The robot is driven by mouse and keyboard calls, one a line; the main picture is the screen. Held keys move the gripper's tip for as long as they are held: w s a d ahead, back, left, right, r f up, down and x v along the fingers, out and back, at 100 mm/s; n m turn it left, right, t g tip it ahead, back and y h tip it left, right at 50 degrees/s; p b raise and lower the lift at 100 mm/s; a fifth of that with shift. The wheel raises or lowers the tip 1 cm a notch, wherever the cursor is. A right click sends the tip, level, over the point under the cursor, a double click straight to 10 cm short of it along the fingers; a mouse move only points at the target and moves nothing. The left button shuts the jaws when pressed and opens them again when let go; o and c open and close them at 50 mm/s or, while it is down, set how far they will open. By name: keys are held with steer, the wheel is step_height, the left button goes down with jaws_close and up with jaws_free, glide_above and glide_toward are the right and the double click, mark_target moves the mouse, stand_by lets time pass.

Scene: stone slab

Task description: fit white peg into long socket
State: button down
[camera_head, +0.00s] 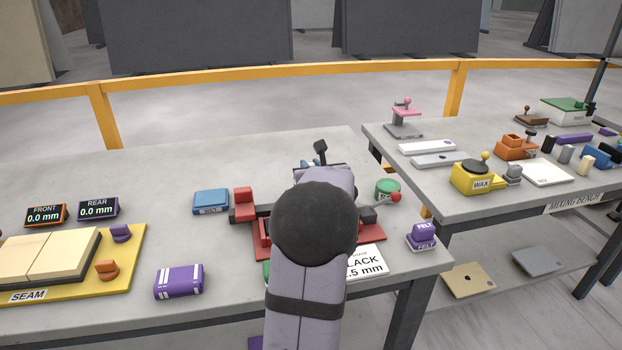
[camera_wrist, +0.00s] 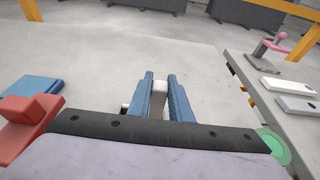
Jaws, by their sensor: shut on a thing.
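A small pale bit also shows just left of the fingers. In the head view my arm covers most of the gripper and the held piece. I cannot single out the long socket in either view; my arm hides part of the red fixture (camera_head: 374,239) beneath it.
A blue block (camera_head: 211,201), purple striped block (camera_head: 179,282) and yellow SEAM tray (camera_head: 128,274) lie left. Beyond a gap, the mixing bench (camera_head: 480,205) holds several pieces. The back-left slab is clear.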

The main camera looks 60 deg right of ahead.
steer(key=shift+f, duration=1.75)
steer(key=shift+f+b, duration=0.2)
steer(key=shift+b, duration=0.3)
steer(key=c, duration=1.6)
jaws_free()
steer(key=shift+r, duration=0.1)
steer(key=shift+r+p, duration=0.15)
steer(key=shift+p, duration=0.15)
steer(key=v, duration=1.2)
steer(key=shift+b, duration=0.4)
